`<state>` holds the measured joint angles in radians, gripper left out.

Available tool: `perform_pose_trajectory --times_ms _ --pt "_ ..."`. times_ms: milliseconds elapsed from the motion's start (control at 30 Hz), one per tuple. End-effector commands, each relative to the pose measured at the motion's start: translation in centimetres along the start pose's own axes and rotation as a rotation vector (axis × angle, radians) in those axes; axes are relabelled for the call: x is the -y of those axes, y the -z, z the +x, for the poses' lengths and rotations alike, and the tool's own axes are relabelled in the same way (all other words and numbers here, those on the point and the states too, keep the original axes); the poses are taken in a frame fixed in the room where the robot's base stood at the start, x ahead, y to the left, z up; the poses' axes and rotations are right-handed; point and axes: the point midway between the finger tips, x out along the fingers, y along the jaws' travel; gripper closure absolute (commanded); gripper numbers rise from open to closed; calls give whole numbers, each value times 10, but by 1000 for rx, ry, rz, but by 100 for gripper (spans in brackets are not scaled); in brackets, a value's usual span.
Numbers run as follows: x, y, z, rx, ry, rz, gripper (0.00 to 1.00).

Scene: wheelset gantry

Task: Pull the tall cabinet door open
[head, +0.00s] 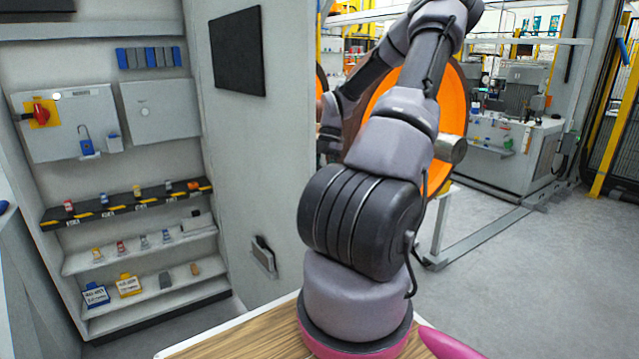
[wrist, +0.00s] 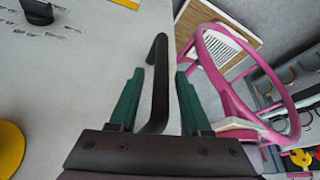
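The bar handle (wrist: 159,85) is dark, with a bent top end, and stands on a pale grey panel (wrist: 75,75) that looks like the cabinet door. My gripper (wrist: 160,74) is open in the wrist view, with one green finger on each side of the handle. Gaps show between the handle and both fingers. The gripper and the handle are not clearly visible there.
Open shelves (head: 145,245) with small tagged items and a red-and-yellow switch (head: 38,112) are at the left. A grey panel (head: 260,170) carries a black board (head: 237,52). An orange disc (head: 450,95) stands behind my arm. The floor (head: 520,270) at right is clear.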

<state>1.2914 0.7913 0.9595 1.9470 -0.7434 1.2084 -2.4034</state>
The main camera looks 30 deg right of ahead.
Motion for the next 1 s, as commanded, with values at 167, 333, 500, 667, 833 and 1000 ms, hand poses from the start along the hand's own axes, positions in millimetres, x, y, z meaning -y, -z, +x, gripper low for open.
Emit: perform_pose_trajectory --times_ms 167,333,500,667,833,1000 --pt "0 0 0 0 0 0 48" --pt "0 0 -2 0 0 0 48" --pt "-1 -1 -23 5 -2 1 48" --pt "-1 0 -56 5 -2 2 48" --pt "0 0 -87 2 -2 1 48" --pt "0 0 -104 1 0 0 48"
